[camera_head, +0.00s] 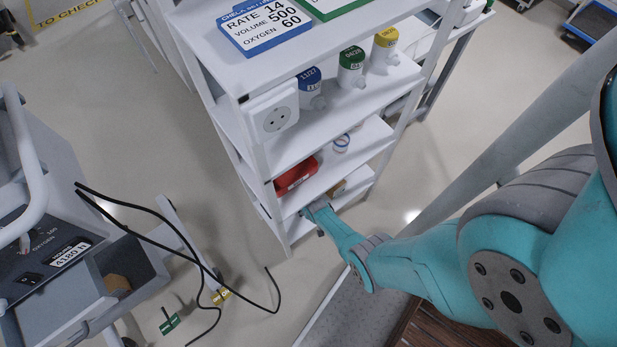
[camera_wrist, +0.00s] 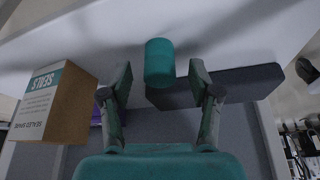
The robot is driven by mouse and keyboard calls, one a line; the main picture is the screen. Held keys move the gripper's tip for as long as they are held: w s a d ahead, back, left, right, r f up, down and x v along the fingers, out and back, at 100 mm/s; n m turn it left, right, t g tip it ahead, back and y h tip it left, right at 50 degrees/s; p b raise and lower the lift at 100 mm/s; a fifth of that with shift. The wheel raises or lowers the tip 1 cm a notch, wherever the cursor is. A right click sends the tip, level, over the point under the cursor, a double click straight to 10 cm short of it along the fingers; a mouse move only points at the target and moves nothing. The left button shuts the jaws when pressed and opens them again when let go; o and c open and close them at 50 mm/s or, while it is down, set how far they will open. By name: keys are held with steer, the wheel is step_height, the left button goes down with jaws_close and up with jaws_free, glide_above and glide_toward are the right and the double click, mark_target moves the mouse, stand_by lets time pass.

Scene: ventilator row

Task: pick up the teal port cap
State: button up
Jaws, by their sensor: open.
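The teal port cap (camera_wrist: 159,62) shows in the wrist view as a small teal cylinder on a pale shelf, just beyond the fingertips. My gripper (camera_wrist: 160,82) is open, with one finger on each side of the near end of the cap. I cannot tell whether either finger touches it. In the head view my gripper (camera_head: 312,211) reaches into a low level of the white shelf unit (camera_head: 283,225). The cap is hidden there.
A box marked SEALS (camera_wrist: 62,103) stands left of my gripper in the wrist view. A dark flat object (camera_wrist: 235,86) lies to the right, close to the right finger. A red item (camera_head: 296,176) sits on the shelf above. Black cables (camera_head: 190,255) hang at the left.

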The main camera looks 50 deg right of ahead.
steer(key=c, duration=0.9)
steer(key=shift+c, duration=0.2)
steer(key=shift+r, duration=0.2)
